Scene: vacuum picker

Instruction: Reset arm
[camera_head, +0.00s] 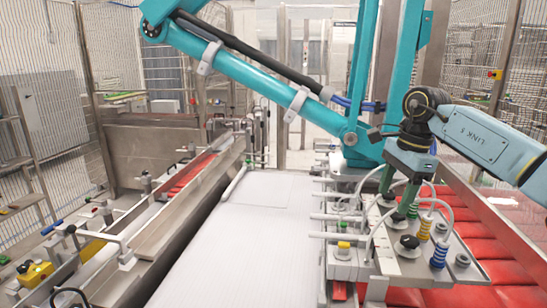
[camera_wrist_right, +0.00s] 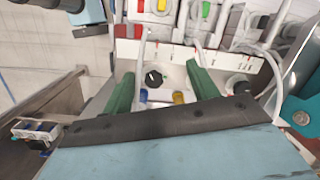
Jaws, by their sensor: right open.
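The teal vacuum picker arm (camera_head: 255,80) slants from the upper left to a joint at the centre right in the head view. Beside its lower end is a metal plate (camera_head: 440,262) with white hoses and blue and yellow spring fittings. A black knob (camera_head: 408,242) stands on the plate. My right gripper (camera_head: 396,204) is open, with its green fingers pointing down just above the knob. In the right wrist view, the knob (camera_wrist_right: 153,76) shows between the parted fingers of the right gripper (camera_wrist_right: 160,70). Contact is not clear. My left gripper is out of view.
A white conveyor belt (camera_head: 240,250) runs down the middle and is bare. Metal rails (camera_head: 190,205) flank it on the left. Red packs (camera_head: 470,238) lie on the right conveyor. A valve block with coloured buttons (camera_head: 343,250) stands left of the plate. Mesh fencing surrounds the cell.

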